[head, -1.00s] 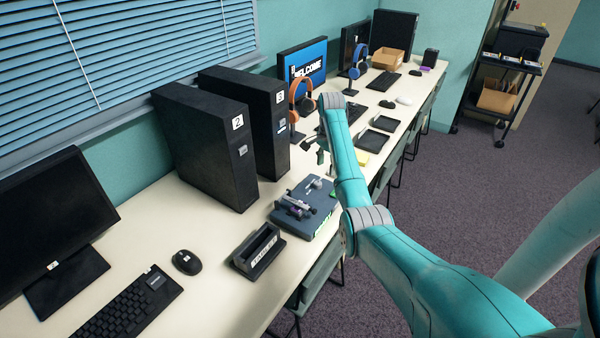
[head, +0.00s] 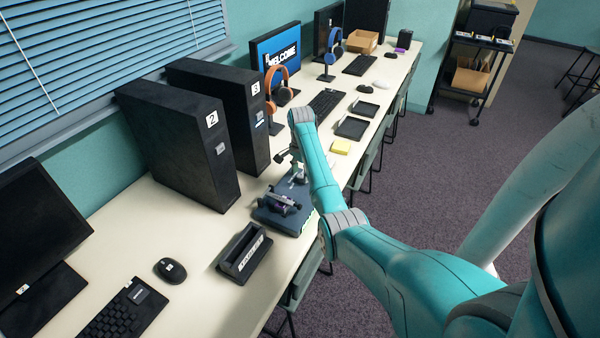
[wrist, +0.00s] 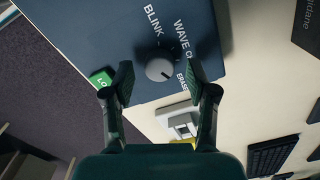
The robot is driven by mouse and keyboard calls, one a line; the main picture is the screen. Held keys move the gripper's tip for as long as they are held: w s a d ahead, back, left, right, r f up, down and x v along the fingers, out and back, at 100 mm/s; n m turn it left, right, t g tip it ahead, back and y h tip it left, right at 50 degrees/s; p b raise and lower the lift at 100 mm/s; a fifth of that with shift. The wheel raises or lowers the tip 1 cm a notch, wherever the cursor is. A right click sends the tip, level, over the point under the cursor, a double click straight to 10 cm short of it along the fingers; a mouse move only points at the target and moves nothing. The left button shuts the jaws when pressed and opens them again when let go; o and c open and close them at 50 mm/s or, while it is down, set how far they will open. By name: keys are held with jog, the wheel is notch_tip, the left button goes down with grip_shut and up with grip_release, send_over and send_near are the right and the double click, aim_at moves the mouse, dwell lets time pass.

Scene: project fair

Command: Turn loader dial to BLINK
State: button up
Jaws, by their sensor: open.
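The loader (head: 268,217) is a dark blue box on the long table, with a clamp-like fixture on its top. In the wrist view its blue face (wrist: 85,22) bears a round grey dial (wrist: 159,69) and white labels: BLINK, WAVE and a partly cut-off ERASE. A dark mark on the dial seems to point to the lower right, towards ERASE, away from BLINK. My gripper (wrist: 159,75) is open, with one finger on each side of the dial; I cannot tell whether they touch it. In the head view my arm hides the dial.
A black tray-like holder (head: 243,252) and a mouse (head: 171,270) lie in front of the loader. Black computer towers (head: 180,145) stand close on its left. A yellow pad (head: 341,147) lies beyond it.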

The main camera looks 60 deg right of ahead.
jog(key=shift+f, duration=0.5)
grip_shut()
